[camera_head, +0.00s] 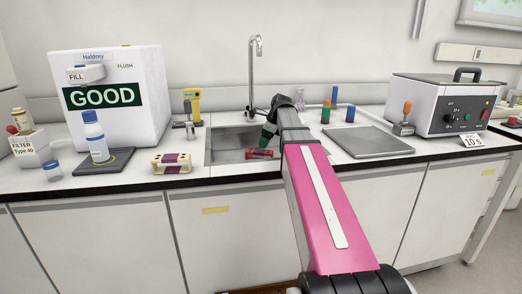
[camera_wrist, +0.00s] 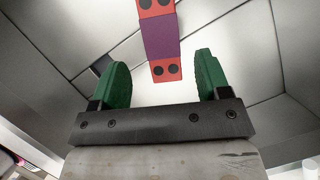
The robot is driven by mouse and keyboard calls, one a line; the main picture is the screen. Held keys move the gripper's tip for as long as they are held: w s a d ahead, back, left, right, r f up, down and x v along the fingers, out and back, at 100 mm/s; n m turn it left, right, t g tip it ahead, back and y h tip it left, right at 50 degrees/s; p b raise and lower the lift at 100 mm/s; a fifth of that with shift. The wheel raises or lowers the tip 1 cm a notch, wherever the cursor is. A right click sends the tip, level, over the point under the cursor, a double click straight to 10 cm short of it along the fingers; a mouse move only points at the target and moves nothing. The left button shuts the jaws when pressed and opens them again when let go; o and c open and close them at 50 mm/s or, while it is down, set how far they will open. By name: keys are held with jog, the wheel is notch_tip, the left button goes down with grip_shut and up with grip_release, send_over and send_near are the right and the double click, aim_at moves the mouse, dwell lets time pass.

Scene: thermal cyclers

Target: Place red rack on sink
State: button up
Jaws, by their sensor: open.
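The red rack (camera_head: 259,153) with a purple middle section lies in the basin of the steel sink (camera_head: 231,139). In the wrist view the rack (camera_wrist: 160,38) shows red ends with dark round holes; its far end is cut off by the top edge. My gripper (camera_head: 269,131) is over the basin, just above the rack, with its green fingers pointing down. In the wrist view my gripper (camera_wrist: 161,66) is open and empty, and the rack's near end appears between and beyond the fingertips. The sink's right part is hidden by my arm.
A cream and purple rack (camera_head: 171,163) stands on the counter left of the sink. A tall faucet (camera_head: 252,75) rises behind the basin. A white dispenser (camera_head: 110,95) is at left; a grey plate (camera_head: 371,142) and a water bath (camera_head: 440,105) are at right.

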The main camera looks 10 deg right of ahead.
jog(key=shift+v, duration=1.75)
dwell(1.1)
